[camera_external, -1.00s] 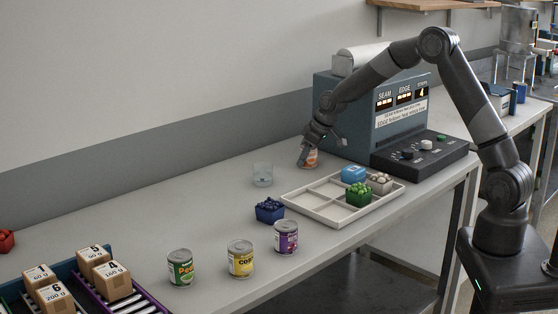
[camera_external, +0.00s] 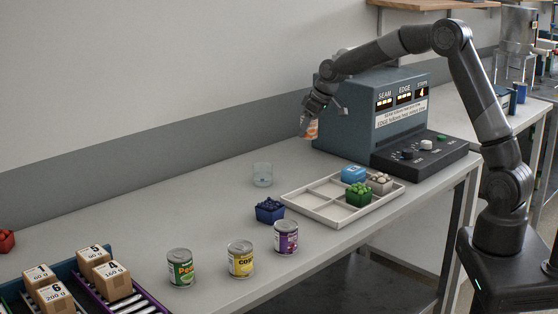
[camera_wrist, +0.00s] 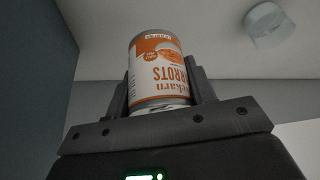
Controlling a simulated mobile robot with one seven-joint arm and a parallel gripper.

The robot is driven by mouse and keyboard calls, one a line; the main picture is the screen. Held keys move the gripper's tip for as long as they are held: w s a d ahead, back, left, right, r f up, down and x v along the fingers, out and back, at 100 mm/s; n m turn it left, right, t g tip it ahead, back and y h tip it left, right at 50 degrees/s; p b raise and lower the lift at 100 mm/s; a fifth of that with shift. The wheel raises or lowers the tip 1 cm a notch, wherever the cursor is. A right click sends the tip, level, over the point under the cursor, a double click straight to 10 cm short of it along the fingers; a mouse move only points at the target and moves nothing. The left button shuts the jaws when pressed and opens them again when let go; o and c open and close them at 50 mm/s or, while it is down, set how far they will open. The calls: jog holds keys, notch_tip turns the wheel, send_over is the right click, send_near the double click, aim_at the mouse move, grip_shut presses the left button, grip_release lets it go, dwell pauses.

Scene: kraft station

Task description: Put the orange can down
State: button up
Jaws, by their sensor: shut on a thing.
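The orange can (camera_external: 312,130), with an orange and white carrots label, is held by my gripper (camera_external: 307,121) above the table, in front of the left side of the blue-grey machine. In the wrist view the can (camera_wrist: 158,65) sits between the two fingers of my gripper (camera_wrist: 162,92), which are shut on it. Its label reads upside down there. In the external view my gripper hides part of the can. Clear table top (camera_external: 215,210) lies below and to the left of it.
A clear glass (camera_external: 262,175) stands left of the can. A divided tray (camera_external: 318,205) holds small blue, green and pale items. A blue basket (camera_external: 269,210) and three other cans, green (camera_external: 180,268), yellow (camera_external: 240,260) and purple (camera_external: 286,238), stand nearer. The machine (camera_external: 370,115) is close behind.

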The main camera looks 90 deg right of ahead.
jog(key=w+a+r+n+y, duration=0.15)
jog(key=w+a+n, duration=0.25)
jog(key=w+a, duration=1.55)
jog(key=w+a+f, duration=0.2)
jog(key=a, duration=0.1)
jog(key=w+a+f, duration=0.2)
jog(key=w, duration=0.1)
jog(key=w+a+f, duration=0.2)
jog(key=w+a, duration=0.1)
jog(key=shift+w+a+f, duration=0.2)
jog(key=shift+a+f, duration=0.1)
jog(key=shift+f, duration=0.05)
jog(key=shift+w+a+f, duration=0.25)
jog(key=shift+f, duration=1.95)
jog(key=shift+f, duration=0.15)
jog(key=o, duration=1.1)
jog(key=shift+c, duration=0.2)
